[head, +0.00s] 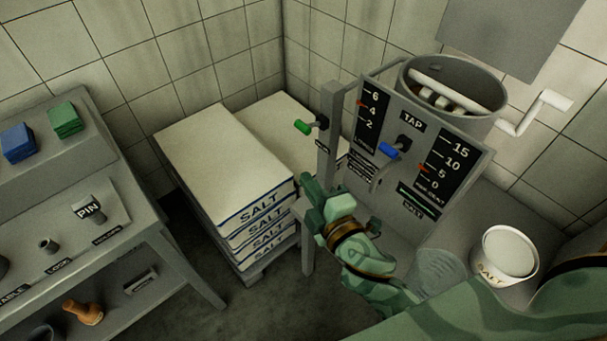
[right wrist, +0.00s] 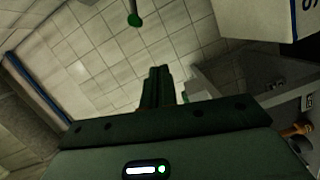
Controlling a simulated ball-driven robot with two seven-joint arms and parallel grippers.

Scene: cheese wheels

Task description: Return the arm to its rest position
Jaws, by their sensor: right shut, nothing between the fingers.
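My right arm (head: 375,283), green with a brown band at the wrist, comes in from the lower right in the head view. Its gripper (head: 312,190) is raised between the salt sacks and the tap panel, below the green-handled lever. The gripper is shut and empty, apart from the lever in the picture. In the right wrist view its two fingers (right wrist: 158,82) lie together, with nothing between them. My left gripper is in neither view.
A tap panel (head: 413,150) with red-marked scales and a blue-handled lever (head: 391,149) stands beside the gripper. A green handle (head: 304,127) sticks out left of it. Stacked salt sacks (head: 225,165) are at left. A salt tub (head: 505,254) stands at right.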

